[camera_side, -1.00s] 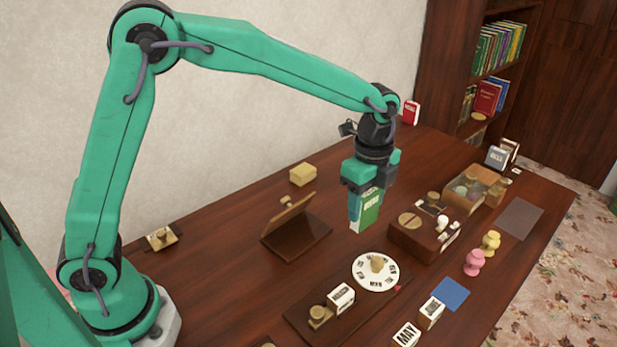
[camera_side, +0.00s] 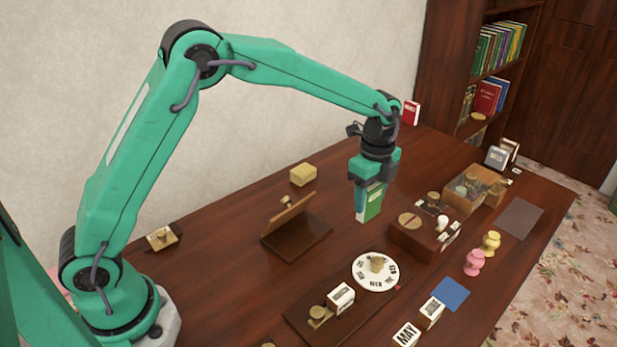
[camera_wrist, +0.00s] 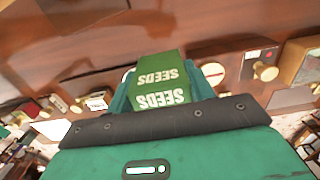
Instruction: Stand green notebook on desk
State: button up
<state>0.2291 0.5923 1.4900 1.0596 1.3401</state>
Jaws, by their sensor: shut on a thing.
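The green notebook (camera_side: 370,202) is upright in my gripper (camera_side: 372,187), with a white edge and lettering on its face. In the wrist view the notebook (camera_wrist: 160,80) reads "SEEDS" and sits between the two teal fingers. My gripper is shut on it and points down. The notebook hangs over the brown desk (camera_side: 240,290), between the wooden stand and the brown box. I cannot tell whether its lower edge touches the desk.
A tilted wooden stand (camera_side: 297,232) is at left and a brown box with a brass disc (camera_side: 420,238) at right. A white dial (camera_side: 375,272) lies in front. A yellow block (camera_side: 303,174) sits behind.

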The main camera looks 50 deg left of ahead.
jog(key=shift+w+a+f, duration=0.65)
jog(key=shift+a+f, duration=0.15)
jog(key=shift+f, duration=0.5)
jog(key=shift+w+a+f, duration=0.65)
jog(key=shift+a+f, duration=0.2)
jog(key=shift+f, duration=0.45)
jog(key=shift+w+a+f, duration=0.65)
jog(key=shift+a+f, duration=0.15)
jog(key=shift+f, duration=0.5)
jog(key=shift+f, duration=0.15)
jog(key=o, duration=1)
notch_tip(320, 180, up, 12)
jog(key=shift+r, duration=0.15)
